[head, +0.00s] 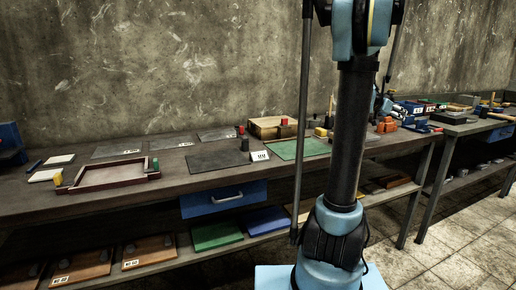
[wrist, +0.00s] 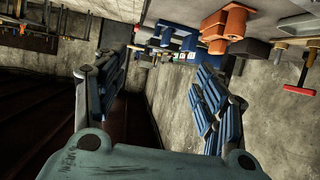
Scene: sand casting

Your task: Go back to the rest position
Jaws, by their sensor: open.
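My gripper (wrist: 160,85) shows in the wrist view with its two blue-padded fingers spread wide apart. Nothing is between the fingers. The wrist view is turned upside down, so the bench things hang from the top. In the head view my arm stands upright in front of the workbench (head: 215,179), and my gripper cannot be made out there.
The bench holds a wooden frame (head: 108,174), a green mat (head: 298,148), a wooden box (head: 272,127) and orange parts (head: 387,125). The orange part also shows in the wrist view (wrist: 226,24). A blue drawer (head: 224,198) hangs below. Tiled floor (head: 430,255) lies clear at right.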

